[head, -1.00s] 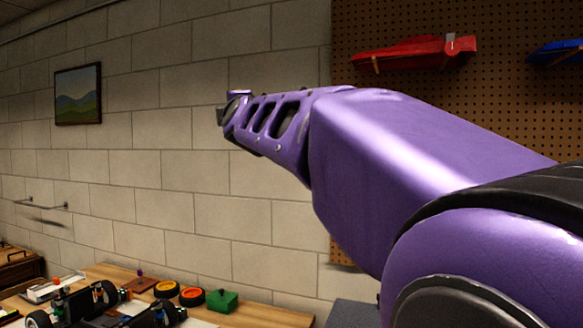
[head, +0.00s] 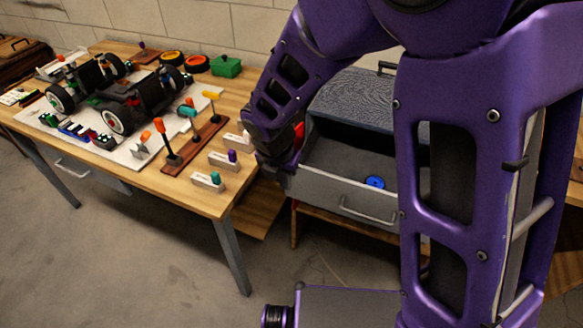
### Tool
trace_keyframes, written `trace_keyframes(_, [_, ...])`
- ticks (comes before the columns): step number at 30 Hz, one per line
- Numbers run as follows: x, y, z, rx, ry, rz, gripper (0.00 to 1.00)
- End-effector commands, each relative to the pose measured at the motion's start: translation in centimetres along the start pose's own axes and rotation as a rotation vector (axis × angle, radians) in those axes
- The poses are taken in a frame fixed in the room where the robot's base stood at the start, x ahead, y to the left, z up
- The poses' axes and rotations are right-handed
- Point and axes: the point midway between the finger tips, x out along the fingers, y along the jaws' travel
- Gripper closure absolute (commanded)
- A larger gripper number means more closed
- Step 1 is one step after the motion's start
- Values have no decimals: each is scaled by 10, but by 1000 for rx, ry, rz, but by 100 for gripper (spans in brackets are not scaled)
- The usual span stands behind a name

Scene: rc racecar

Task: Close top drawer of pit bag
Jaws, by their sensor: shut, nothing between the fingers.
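The pit bag (head: 350,98) is a dark grey, fabric-textured case to the right of the workbench, partly hidden behind my arm. Its top drawer (head: 335,190) is pulled out toward the camera, with a light handle (head: 368,212) on its front. My gripper (head: 283,180) is shut and empty at the drawer's front left corner. I cannot tell whether it touches the drawer. My arm hides the drawer's right part.
The wooden workbench (head: 222,205) at left holds an RC car chassis (head: 130,95), upright tools in a brown rack (head: 195,143) and small labelled blocks. A wooden stand (head: 300,210) is under the bag. The floor (head: 150,270) in front is clear.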

Motion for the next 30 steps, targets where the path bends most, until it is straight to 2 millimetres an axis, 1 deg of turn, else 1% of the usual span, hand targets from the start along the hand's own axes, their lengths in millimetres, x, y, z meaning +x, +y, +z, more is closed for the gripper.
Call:
trace_keyframes(1, [12, 0, -1, 0, 2, -3, 100])
trace_keyframes(9, [71, 1, -1, -1, 1, -1, 100])
trace_keyframes(12, [90, 1, -1, 0, 0, 0, 100])
trace_keyframes(15, [90, 1, 19, 6, -3, 3, 100])
trace_keyframes(18, [92, 1, 30, 5, -2, 3, 100])
trace_keyframes(23, [94, 1, 39, 2, -2, 3, 100])
trace_keyframes(30, [94, 1, 40, 1, -1, 3, 100])
